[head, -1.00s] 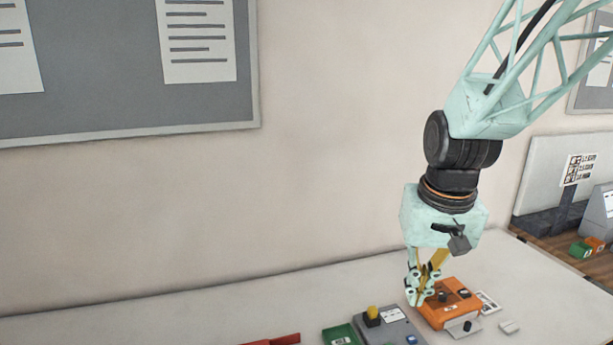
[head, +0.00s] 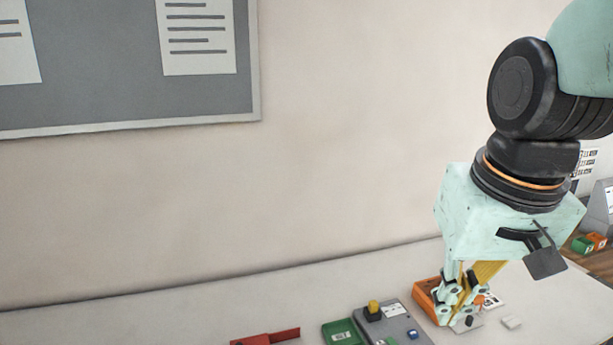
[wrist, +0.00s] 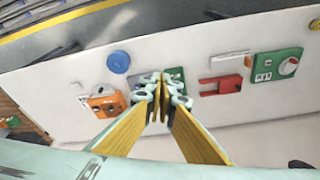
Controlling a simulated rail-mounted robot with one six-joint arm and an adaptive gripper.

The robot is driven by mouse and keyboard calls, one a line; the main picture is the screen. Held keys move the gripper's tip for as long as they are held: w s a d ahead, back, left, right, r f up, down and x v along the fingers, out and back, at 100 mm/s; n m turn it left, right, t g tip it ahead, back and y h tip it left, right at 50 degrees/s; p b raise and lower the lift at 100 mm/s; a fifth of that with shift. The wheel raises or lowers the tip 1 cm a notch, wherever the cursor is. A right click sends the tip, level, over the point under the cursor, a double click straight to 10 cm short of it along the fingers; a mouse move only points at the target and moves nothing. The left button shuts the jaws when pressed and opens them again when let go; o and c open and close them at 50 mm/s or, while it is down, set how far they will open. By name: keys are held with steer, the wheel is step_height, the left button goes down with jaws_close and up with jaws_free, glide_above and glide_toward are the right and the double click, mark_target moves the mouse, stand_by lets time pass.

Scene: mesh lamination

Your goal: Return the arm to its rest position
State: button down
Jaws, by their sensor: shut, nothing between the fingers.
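My gripper (head: 462,303) hangs at the lower right in the head view, fingers pointing down. It is shut with nothing between its fingertips. In the head view it partly covers the orange device (head: 428,297) on the white table (head: 180,307). In the wrist view the shut fingertips (wrist: 161,84) sit in the middle of the picture, above the table between the orange device (wrist: 105,102) and a green item (wrist: 177,73) beside them. I cannot tell the exact height above the table.
A grey device with a yellow knob (head: 373,307), a green block (head: 342,333) and a red item (head: 266,337) lie to the left. The wall (head: 340,130) stands behind the table.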

steer(key=s+t+b, duration=0.1)
steer(key=s+b, duration=0.1)
steer(key=s, duration=1)
steer(key=shift+s+a+r+n, duration=0.15)
steer(key=shift+a+r+n, duration=0.15)
steer(key=shift+r, duration=0.15)
